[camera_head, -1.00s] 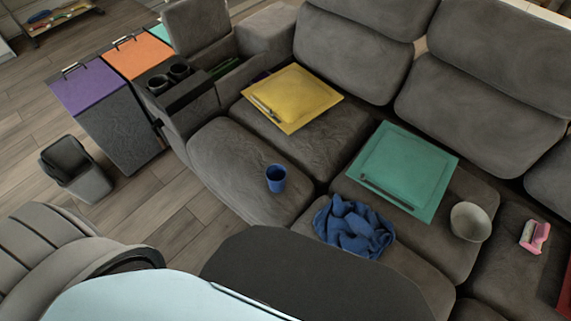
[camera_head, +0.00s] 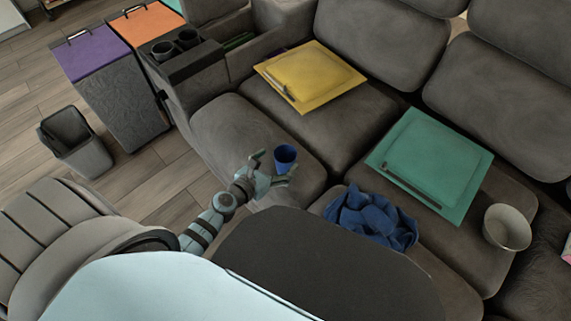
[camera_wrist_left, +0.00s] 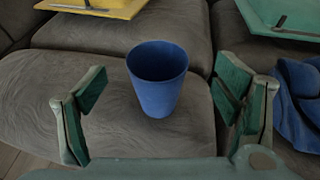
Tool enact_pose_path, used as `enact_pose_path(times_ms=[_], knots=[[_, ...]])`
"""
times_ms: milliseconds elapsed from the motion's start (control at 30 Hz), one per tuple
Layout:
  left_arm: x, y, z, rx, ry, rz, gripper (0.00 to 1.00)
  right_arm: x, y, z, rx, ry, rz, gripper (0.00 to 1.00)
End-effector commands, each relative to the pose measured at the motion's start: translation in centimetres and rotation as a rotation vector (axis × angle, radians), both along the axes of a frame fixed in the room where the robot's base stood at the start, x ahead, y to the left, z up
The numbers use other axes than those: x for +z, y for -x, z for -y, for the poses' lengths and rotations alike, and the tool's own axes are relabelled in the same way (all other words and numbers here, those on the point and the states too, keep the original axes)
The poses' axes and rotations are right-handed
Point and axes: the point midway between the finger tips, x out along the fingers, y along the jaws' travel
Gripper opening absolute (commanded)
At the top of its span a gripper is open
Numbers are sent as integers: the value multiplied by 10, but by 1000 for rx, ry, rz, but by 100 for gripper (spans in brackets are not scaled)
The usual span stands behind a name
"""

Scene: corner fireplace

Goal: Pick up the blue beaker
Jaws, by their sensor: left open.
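The blue beaker (camera_head: 285,157) stands upright on the front part of a grey sofa seat. In the left wrist view the beaker (camera_wrist_left: 157,80) is empty and sits between and a little beyond the spread fingers. My left gripper (camera_head: 273,171) is open at the near side of the beaker. It also shows in the left wrist view (camera_wrist_left: 158,112) with its green-padded fingers wide apart, and neither finger visibly touches the beaker. My right gripper is not in view.
A blue cloth (camera_head: 371,216) lies crumpled to the right of the beaker. A yellow cushion tray (camera_head: 309,76), a green one (camera_head: 430,165) and a pale bowl (camera_head: 507,228) rest on the sofa. A grey bin (camera_head: 76,142) stands on the floor at left.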

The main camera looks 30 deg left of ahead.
Motion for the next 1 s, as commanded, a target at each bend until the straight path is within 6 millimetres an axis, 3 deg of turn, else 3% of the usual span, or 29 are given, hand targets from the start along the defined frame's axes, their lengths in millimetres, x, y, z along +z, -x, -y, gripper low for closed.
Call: enact_pose_path(times_ms=[333,567,867,1000], knots=[[-25,-49,4,2,2,0,83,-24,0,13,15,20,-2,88],[-24,-54,4,2,2,-1,83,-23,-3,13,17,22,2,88],[-24,-53,4,2,2,-1,37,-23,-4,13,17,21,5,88],[-24,-53,4,2,3,-1,33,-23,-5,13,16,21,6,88]])
